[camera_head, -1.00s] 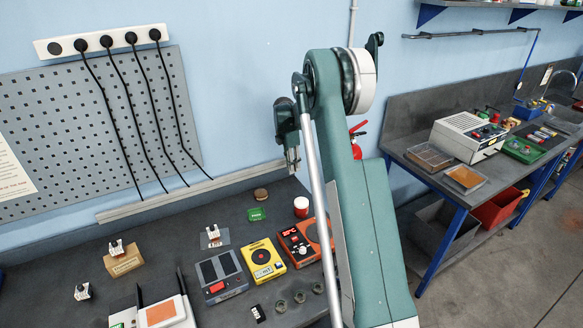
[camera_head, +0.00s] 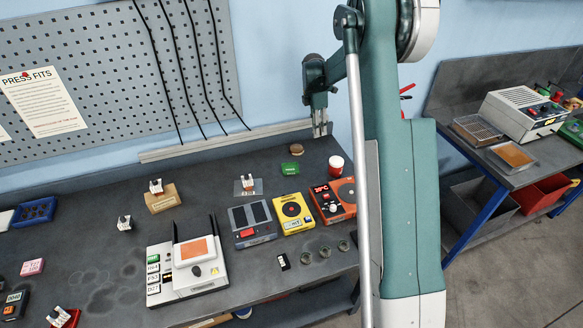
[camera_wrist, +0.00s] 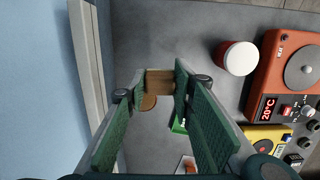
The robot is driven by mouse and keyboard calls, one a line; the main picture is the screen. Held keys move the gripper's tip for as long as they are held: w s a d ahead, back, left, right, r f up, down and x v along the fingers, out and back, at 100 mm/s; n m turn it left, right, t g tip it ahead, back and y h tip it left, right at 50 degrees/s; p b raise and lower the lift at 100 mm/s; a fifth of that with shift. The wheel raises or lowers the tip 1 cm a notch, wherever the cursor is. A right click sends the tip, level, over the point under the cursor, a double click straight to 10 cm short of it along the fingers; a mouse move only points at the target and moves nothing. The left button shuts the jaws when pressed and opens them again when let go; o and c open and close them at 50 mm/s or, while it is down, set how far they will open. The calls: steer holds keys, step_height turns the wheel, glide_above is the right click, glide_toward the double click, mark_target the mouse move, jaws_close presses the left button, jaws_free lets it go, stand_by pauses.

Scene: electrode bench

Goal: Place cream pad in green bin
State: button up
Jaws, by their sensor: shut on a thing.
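My gripper (camera_head: 320,128) is raised near the wall at the back of the bench, pointing down. In the wrist view its fingers close on a tan, square-edged piece (camera_wrist: 160,82), likely the cream pad. The held piece is too small to make out in the head view. A small green item with a pale label (camera_head: 290,168) lies on the bench below and in front of the gripper; it is partly hidden by a finger in the wrist view (camera_wrist: 179,124). I cannot tell whether it is a bin. Part of another green tray (camera_head: 573,128) shows on the side bench.
A brown round piece (camera_head: 297,149) and a red-and-white jar (camera_head: 336,164) stand near the gripper. Orange (camera_head: 333,202) and yellow (camera_head: 293,212) devices are in front. A wall rail (camera_head: 200,148) runs behind. A red bin (camera_head: 543,194) is under the side bench.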

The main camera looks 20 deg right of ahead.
steer(key=r+b, duration=0.1)
glide_above(294, 174)
steer(key=shift+w+a+r, duration=0.1)
steer(key=shift+w+a, duration=0.1)
steer(key=shift+a, duration=0.1)
steer(key=shift+f, duration=3.15)
steer(key=shift+f, duration=0.1)
steer(key=shift+f, duration=1.8)
steer(key=shift+f+b, duration=0.2)
steer(key=shift+b, duration=0.2)
steer(key=o, duration=0.8)
steer(key=shift+r, duration=0.25)
